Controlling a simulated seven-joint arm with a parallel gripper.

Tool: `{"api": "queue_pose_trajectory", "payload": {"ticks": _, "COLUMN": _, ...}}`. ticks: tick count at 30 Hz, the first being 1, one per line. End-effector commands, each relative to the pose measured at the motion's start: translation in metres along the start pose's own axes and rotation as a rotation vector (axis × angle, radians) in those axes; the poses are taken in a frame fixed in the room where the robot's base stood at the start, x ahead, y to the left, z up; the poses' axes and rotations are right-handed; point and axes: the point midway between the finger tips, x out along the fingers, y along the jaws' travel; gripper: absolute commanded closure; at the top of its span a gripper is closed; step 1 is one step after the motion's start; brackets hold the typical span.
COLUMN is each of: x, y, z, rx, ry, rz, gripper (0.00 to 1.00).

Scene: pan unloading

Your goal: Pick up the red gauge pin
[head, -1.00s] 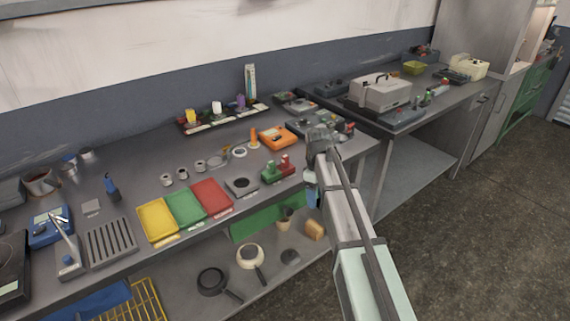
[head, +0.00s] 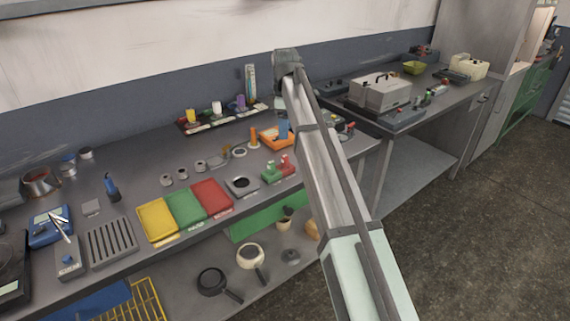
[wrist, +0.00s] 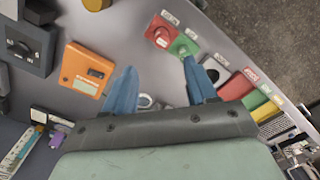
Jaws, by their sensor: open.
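The red gauge pin (wrist: 160,36) is seen from above in the wrist view, on a red base beside a green pin (wrist: 182,46) on a green base. In the head view the red pin (head: 286,162) stands upright at the bench's front edge, just right of the green one (head: 269,171). My gripper (wrist: 159,66) is open, its two blue fingers apart with nothing held. In the wrist view the red pin lies beyond the fingertips. In the head view one blue finger (head: 284,129) shows over the orange box; my arm hides the rest.
The orange box (wrist: 87,72) lies left of my fingers in the wrist view. Yellow (head: 156,220), green (head: 186,207) and red trays (head: 212,195) line the front edge. A dark block with a round hole (head: 241,186) sits between the red tray and the pins.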

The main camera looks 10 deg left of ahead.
Motion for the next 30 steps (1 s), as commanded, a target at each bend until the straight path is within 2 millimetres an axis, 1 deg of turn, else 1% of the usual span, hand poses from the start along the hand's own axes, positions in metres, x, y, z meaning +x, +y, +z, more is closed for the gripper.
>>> {"api": "queue_pose_trajectory", "payload": {"ticks": 1, "x": 0.009, "y": -0.002, "z": 0.001, "rx": 0.001, "ry": -0.001, "rz": -0.002, "gripper": 0.43}}
{"api": "queue_pose_trajectory", "payload": {"ticks": 6, "x": 0.038, "y": -0.002, "z": 0.001, "rx": 0.001, "ry": -0.001, "rz": -0.003, "gripper": 0.43}}
{"api": "queue_pose_trajectory", "payload": {"ticks": 10, "x": 0.058, "y": -0.001, "z": 0.001, "rx": 0.002, "ry": -0.001, "rz": -0.002, "gripper": 0.43}}
{"api": "queue_pose_trajectory", "payload": {"ticks": 12, "x": 0.065, "y": -0.001, "z": 0.001, "rx": 0.002, "ry": -0.001, "rz": -0.002, "gripper": 0.43}}
{"api": "queue_pose_trajectory", "payload": {"ticks": 17, "x": 0.071, "y": -0.001, "z": 0.001, "rx": 0.002, "ry": 0.000, "rz": -0.001, "gripper": 0.43}}
{"api": "queue_pose_trajectory", "payload": {"ticks": 20, "x": 0.078, "y": -0.002, "z": 0.001, "rx": 0.002, "ry": 0.000, "rz": -0.001, "gripper": 0.43}}
{"api": "queue_pose_trajectory", "payload": {"ticks": 27, "x": 0.109, "y": -0.004, "z": 0.001, "rx": 0.003, "ry": -0.001, "rz": -0.001, "gripper": 0.43}}
{"api": "queue_pose_trajectory", "payload": {"ticks": 30, "x": 0.118, "y": -0.004, "z": 0.001, "rx": 0.003, "ry": -0.002, "rz": 0.000, "gripper": 0.43}}
